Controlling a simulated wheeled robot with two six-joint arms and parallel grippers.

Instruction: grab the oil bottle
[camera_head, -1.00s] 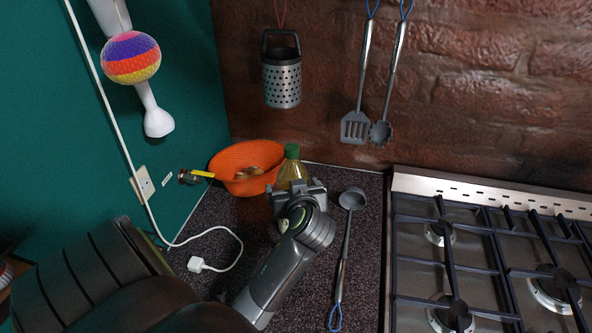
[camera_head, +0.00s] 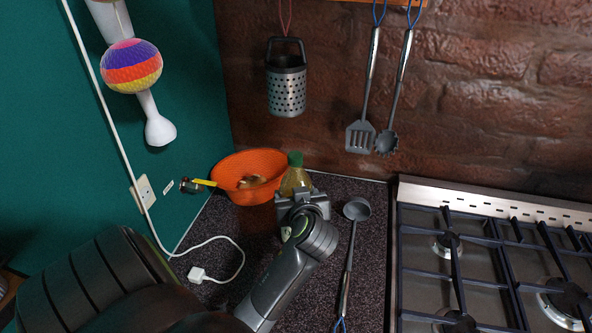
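The oil bottle (camera_head: 295,181), yellowish with a green cap, stands on the dark speckled counter near the back wall, beside an orange bowl. My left gripper (camera_head: 302,195) is right in front of it, at the bottle's lower part. The gripper body hides the bottle's lower half and the fingers, so I cannot tell whether they are open or closed around it. My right gripper is not in view.
The orange bowl (camera_head: 226,174) with brownish contents is close left of the bottle. A ladle (camera_head: 351,255) lies to the right, then the gas stove (camera_head: 480,250). A white cable with a plug (camera_head: 197,274) lies at left. A grater (camera_head: 286,91) and utensils hang above.

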